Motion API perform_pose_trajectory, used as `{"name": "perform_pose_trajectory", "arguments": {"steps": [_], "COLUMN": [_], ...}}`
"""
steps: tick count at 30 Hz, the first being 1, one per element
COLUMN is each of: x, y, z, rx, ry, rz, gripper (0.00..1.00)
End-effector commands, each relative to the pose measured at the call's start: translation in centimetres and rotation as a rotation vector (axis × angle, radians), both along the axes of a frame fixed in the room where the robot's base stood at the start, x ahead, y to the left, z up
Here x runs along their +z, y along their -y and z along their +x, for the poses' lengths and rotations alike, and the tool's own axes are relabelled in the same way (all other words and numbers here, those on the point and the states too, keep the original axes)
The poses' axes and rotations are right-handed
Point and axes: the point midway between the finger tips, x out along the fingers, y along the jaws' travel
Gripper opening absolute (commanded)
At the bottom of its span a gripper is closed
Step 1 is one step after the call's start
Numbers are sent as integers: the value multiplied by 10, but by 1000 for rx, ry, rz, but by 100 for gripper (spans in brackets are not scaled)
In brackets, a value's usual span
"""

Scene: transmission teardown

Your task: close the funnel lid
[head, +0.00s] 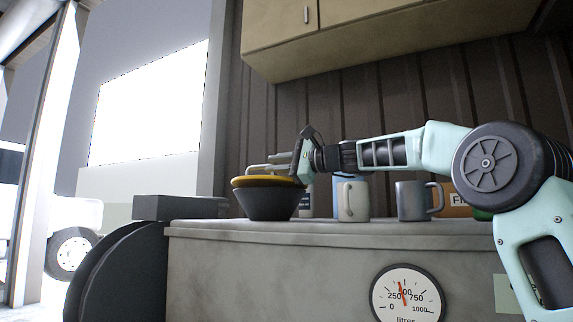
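The funnel (268,205) is a dark grey bowl shape on the left part of the counter top. A flat yellow-orange disc, apparently its lid (262,181), lies across its top, looking nearly level. Whether it is fully seated, I cannot tell. My gripper (300,158) is at the funnel's right rim, just above the lid's right edge. It overlaps the lid's edge in the picture, and contact is unclear. The fingers are seen side-on and small, so their opening is unclear.
A pale mug (353,201) and a grey mug (413,201) stand right of the funnel, below my arm. A dark flat box (178,207) lies to the left. A beige cabinet (375,30) hangs above. A litre gauge (407,293) is on the counter front (270,280).

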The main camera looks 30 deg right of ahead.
Motion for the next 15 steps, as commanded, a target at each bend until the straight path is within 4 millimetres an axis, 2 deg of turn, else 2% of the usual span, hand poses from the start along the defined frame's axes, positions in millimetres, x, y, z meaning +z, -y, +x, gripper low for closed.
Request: {"name": "perform_pose_trajectory", "arguments": {"steps": [5, 15], "x": [0, -1], "y": [13, 60], "z": [-14, -75], "rx": [-5, -8], "ry": [2, 2], "rz": [-1, -3], "gripper": [20, 20]}}
